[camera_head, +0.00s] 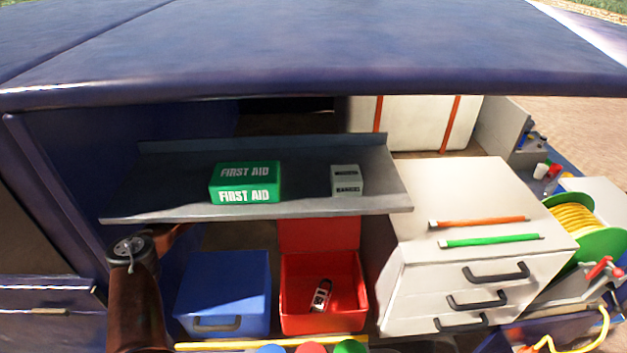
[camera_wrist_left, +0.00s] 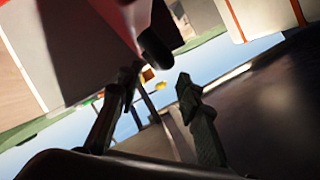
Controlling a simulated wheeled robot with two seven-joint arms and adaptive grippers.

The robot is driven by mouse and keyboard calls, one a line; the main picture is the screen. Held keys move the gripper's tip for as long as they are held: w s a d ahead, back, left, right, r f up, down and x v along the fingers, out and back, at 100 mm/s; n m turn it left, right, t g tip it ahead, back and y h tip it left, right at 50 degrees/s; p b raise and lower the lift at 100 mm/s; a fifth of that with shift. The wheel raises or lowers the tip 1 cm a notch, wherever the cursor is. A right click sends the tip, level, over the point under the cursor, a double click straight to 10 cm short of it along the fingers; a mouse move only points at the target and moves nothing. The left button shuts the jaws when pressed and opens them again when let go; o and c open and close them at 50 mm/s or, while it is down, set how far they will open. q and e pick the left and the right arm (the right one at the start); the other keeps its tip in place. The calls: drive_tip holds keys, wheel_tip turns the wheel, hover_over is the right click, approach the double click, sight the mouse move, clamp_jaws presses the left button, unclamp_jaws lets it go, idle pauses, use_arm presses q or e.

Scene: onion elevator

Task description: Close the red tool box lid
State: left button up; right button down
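The red tool box (camera_head: 288,318) stands open under the shelf in the head view, with its lid (camera_head: 318,234) raised upright at the back. A small white and dark item (camera_head: 320,295) lies inside it. My left arm comes in at the lower left and reaches under the shelf, whose edge hides its gripper in the head view. In the left wrist view the left gripper's fingers (camera_wrist_left: 157,84) are apart with nothing between them. A red surface with a dark rounded part shows just above them, but I cannot tell exactly which part it is. My right gripper is not in view.
A grey shelf (camera_head: 300,204) with a green first aid box (camera_head: 245,183) and a small grey box (camera_head: 346,180) overhangs the red box. A closed blue box (camera_head: 225,288) stands left of it, a white drawer cabinet (camera_head: 480,262) right. A yellow bar (camera_head: 265,344) runs in front.

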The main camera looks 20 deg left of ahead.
use_arm(q)
drive_tip(key=b+x, duration=0.2)
drive_tip(key=x, duration=0.4)
drive_tip(key=shift+d+r, duration=0.1)
drive_tip(key=shift+r, duration=0.05)
clamp_jaws()
idle(0.5)
